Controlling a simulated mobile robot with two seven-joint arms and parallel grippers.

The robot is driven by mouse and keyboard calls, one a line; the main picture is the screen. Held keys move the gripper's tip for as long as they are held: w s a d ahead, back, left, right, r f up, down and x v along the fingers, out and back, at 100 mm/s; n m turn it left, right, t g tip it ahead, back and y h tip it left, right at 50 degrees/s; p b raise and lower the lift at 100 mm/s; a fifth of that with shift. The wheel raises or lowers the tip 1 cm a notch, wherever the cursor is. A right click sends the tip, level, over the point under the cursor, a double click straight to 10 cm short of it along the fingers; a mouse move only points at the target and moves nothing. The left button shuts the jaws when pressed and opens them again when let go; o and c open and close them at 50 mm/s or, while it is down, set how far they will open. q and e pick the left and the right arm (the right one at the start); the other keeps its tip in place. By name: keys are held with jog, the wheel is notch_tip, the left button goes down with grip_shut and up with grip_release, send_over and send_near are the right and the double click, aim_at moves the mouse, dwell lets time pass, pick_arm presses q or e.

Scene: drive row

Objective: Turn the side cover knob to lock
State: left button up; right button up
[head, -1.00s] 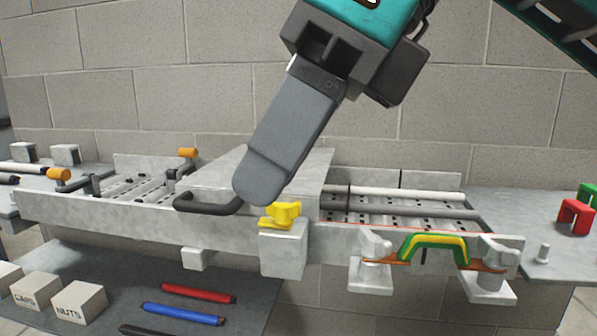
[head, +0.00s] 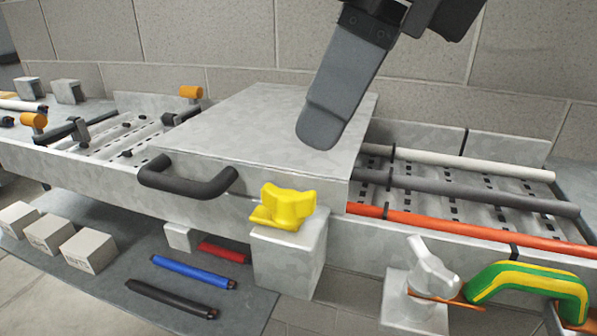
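A yellow winged knob (head: 284,207) sits on a grey block (head: 290,258) at the front of the conveyor, just below the closed grey cover (head: 270,125) with its dark handle (head: 188,180). A pale grey winged knob (head: 432,268) stands on another block at the lower right. I cannot tell from the picture which knob the task names. My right gripper (head: 322,132) hangs above the cover, above and slightly right of the yellow knob and apart from both knobs. Only one broad finger face shows, so its opening is hidden. My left gripper is not in view.
A green and yellow striped handle (head: 530,283) is beside the pale knob. Red, blue (head: 193,272) and black rods and several small blocks (head: 87,250) lie on the lower shelf. Orange-tipped levers (head: 34,121) stand at the left. A block wall is behind.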

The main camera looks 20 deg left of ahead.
aim_at(293, 187)
jog(key=x, duration=0.8)
jog(key=shift+c, duration=0.2)
jog(key=shift+r, duration=0.1)
grip_shut()
